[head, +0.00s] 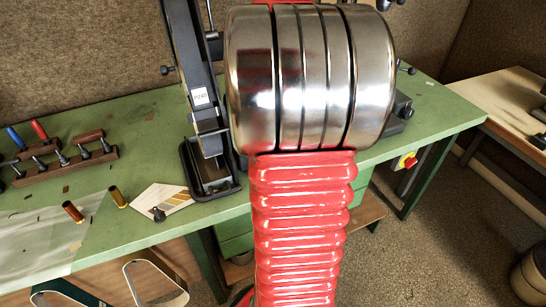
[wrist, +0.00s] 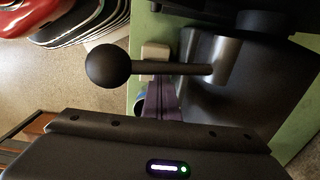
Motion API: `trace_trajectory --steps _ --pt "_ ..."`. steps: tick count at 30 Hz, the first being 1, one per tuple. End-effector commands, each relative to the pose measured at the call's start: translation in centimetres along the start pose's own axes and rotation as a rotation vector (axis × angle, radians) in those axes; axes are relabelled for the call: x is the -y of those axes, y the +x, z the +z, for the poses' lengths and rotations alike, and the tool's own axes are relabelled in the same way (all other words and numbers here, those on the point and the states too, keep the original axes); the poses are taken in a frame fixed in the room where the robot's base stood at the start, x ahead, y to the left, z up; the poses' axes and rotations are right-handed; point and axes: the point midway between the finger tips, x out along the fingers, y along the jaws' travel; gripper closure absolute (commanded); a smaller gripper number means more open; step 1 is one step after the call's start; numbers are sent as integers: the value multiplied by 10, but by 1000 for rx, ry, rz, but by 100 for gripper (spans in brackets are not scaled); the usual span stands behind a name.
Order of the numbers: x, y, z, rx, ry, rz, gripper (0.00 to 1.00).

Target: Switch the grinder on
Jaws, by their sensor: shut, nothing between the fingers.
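The grinder appears to be the tall black machine (head: 199,97) with a white label, standing on the green bench in the head view. A red round button on a yellow plate (head: 407,162) sits at the bench's front edge, right of centre. It looks like a switch, but its on or off state cannot be told. In the wrist view, my gripper (wrist: 160,130) shows as a dark body along the bottom, shut and empty. A black ball-ended lever (wrist: 108,67) lies just beyond it, apparently on a dark machine. The red button does not show clearly there.
The green bench (head: 455,103) holds a wooden rack (head: 65,165) of tools, a card (head: 162,199) and two small cylinders (head: 118,197) at left. A second table (head: 500,98) stands at right. My red ribbed column and steel drum hide the bench's middle.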

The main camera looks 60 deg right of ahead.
Motion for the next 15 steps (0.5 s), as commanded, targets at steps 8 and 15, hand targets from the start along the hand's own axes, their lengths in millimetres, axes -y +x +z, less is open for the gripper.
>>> trace_trajectory --steps 8,15 --pt "0 -16 0 -1 0 -2 100" --pt "0 -26 0 0 0 0 100"
